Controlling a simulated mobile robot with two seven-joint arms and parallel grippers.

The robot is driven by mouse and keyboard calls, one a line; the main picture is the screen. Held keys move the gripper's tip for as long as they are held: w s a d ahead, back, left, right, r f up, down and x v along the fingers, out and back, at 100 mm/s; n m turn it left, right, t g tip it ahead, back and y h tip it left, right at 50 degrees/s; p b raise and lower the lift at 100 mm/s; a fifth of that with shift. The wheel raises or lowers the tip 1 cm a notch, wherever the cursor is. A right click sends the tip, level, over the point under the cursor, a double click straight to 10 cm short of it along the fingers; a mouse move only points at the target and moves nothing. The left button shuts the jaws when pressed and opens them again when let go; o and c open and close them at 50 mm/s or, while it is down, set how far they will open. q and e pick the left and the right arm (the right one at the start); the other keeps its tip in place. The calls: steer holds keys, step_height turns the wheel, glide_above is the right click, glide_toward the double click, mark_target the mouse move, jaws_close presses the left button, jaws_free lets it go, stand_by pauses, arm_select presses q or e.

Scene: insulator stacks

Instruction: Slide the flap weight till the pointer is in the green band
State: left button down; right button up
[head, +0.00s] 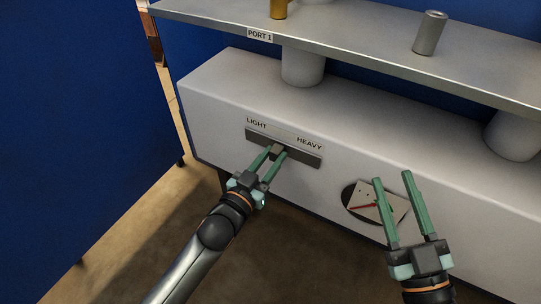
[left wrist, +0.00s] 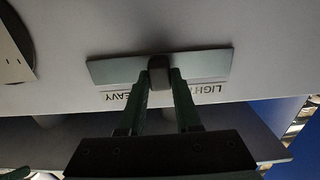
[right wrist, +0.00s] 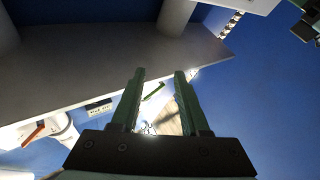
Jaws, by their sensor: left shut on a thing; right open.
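The flap weight is a small grey-brown knob (head: 277,150) on a dark slide plate (head: 303,157) marked LIGHT at left and HEAVY at right. It sits near the middle of the plate. My left gripper (head: 273,153) is shut on the knob; the left wrist view also shows the knob (left wrist: 158,66) between the fingertips. No green band can be made out.
A metal shelf (head: 370,37) labelled PORT 1 runs above the grey housing (head: 215,88). A grey can (head: 429,33) and a gold cylinder (head: 278,8) stand on it. A blue partition (head: 75,140) is at left. The floor in front is clear.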

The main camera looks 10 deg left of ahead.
arm_select(q)
steer(key=c, duration=0.6)
jaws_free()
steer(key=shift+s+a, duration=0.2)
steer(key=shift+s, duration=0.3)
steer(key=p+v, duration=0.2)
steer(key=v, duration=0.9)
steer(key=shift+s, duration=0.25)
arm_select(e)
step_height(320, 180, down, 12)
steer(key=m+g+h, duration=0.2)
steer(key=g+h, duration=0.1)
steer(key=g, duration=0.1)
steer(key=shift+w+d+m+g, duration=0.3)
steer(key=shift+w+d+m, duration=0.05)
steer(key=shift+m, duration=0.05)
arm_select(q)
steer(key=shift+r, duration=0.1)
